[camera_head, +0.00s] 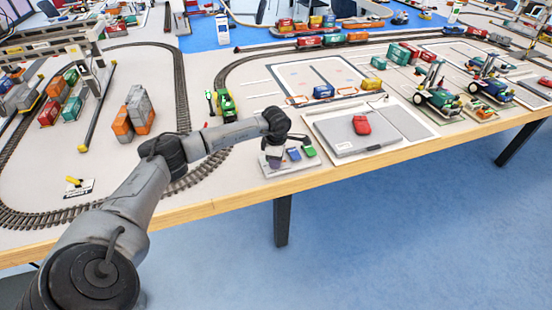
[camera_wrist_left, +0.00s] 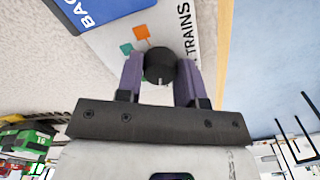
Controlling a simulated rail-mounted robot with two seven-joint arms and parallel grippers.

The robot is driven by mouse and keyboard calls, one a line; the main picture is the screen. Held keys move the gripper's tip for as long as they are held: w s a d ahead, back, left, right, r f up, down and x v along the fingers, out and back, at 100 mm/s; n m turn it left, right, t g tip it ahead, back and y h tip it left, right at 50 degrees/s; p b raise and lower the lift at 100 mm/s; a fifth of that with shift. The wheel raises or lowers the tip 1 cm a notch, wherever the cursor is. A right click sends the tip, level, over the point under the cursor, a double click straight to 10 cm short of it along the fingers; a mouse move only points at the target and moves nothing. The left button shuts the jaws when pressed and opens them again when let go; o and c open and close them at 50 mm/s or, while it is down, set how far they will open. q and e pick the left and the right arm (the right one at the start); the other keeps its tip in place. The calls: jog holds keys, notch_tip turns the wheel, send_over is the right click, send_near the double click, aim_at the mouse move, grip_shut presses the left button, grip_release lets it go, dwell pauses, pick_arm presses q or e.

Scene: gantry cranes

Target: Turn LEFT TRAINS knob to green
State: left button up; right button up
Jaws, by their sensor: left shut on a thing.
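The round black knob (camera_wrist_left: 160,66) sits on a pale panel (camera_wrist_left: 205,40), beside the printed word TRAINS. A small white mark on the knob points toward my gripper's palm in the left wrist view. An orange square (camera_wrist_left: 141,32) and a green square (camera_wrist_left: 126,49) are printed to one side of the knob. My left gripper (camera_wrist_left: 161,72) has its two purple fingers on either side of the knob, shut on it. In the head view my left gripper (camera_head: 275,158) is over the panel at the table's front edge, and the knob is hidden there.
A blue button (camera_head: 294,154) and a green button (camera_head: 309,152) stand right of my gripper. A grey case with a red object (camera_head: 361,125) on it lies further right. A green toy vehicle (camera_head: 224,104) and train track (camera_head: 180,85) are behind my arm.

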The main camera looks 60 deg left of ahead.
pick_arm(q)
jog(key=m+p, duration=0.1)
jog(key=m, duration=0.2)
jog(key=shift+r, duration=0.1)
jog(key=shift+m, duration=1.7)
jog(key=o, duration=0.9)
notch_tip(320, 180, up, 14)
jog(key=p, duration=0.4)
